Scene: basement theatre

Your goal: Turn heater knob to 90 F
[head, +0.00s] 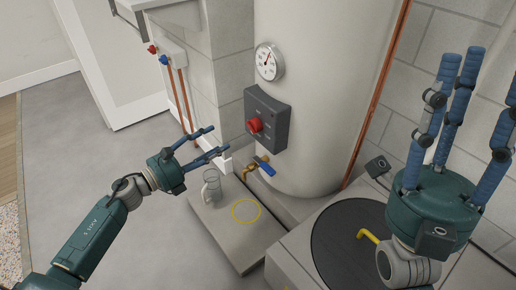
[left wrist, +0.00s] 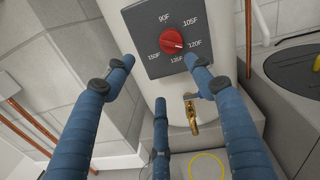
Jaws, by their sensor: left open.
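The red heater knob (head: 255,125) sits on a dark control panel (head: 268,115) on the cream tank. In the left wrist view the knob (left wrist: 172,42) shows up close, ringed by labels 90F at top, 105F, 120F, 135F and 150F. Its pale mark points right, towards 120F. My left gripper (head: 214,142) is open and empty, to the left of the knob and apart from it. In the left wrist view its blue fingers (left wrist: 160,78) spread below and either side of the panel. My right gripper (head: 478,75) is open, fingers up, at the right.
A round gauge (head: 269,62) is above the panel. A brass tap with a blue handle (head: 263,165) sticks out below it. A glass jug (head: 211,186) and a yellow ring (head: 246,211) are on the slab. A sump lid (head: 345,235) is at lower right. Grey floor is clear at left.

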